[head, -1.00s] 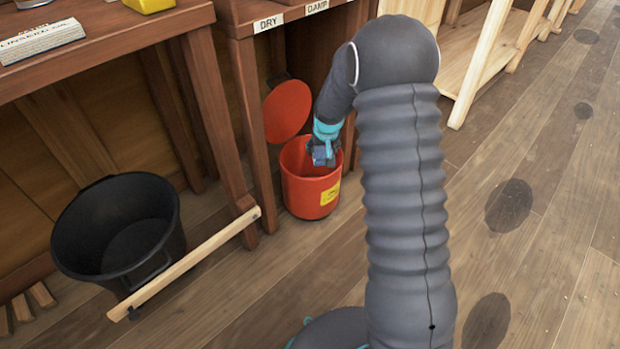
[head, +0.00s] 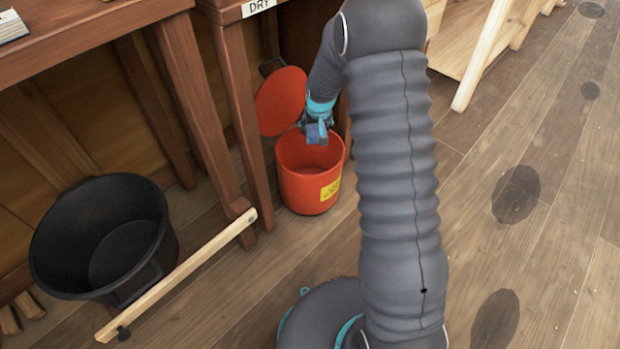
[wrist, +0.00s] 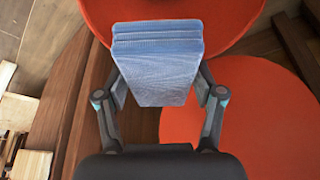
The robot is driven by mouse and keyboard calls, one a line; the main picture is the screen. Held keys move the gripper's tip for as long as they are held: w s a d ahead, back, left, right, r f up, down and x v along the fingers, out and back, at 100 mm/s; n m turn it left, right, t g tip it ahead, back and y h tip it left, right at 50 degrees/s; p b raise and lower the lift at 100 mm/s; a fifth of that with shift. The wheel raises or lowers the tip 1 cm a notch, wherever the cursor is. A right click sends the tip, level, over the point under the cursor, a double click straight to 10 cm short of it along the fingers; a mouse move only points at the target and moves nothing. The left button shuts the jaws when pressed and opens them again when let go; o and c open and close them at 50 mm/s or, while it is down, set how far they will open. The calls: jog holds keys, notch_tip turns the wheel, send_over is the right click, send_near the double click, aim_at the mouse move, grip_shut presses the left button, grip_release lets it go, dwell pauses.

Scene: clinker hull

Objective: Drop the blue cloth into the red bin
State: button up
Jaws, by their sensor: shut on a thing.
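The blue cloth (wrist: 158,65) is a folded, ribbed block between the two fingers of my gripper (wrist: 160,92) in the wrist view. In the head view my gripper (head: 317,124) is shut on the cloth (head: 314,134) and holds it over the rear part of the red bin's opening, at about rim height or above. The red bin (head: 305,192) stands upright on the floor with a yellow label. Its red lid (head: 280,101) is swung open at the back left. The bin's floor is mostly hidden.
A black tub (head: 100,240) stands on the left, with a wooden batten (head: 180,275) lying in front of it. Wooden bench legs (head: 245,130) stand close to the bin's left. The plank floor (head: 530,240) at the right is open.

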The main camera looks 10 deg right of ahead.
jog(key=shift+f+b, duration=0.5)
jog(key=shift+f, duration=0.9)
jog(key=o, duration=1.2)
jog(key=v, duration=1.2)
jog(key=shift+s, duration=0.1)
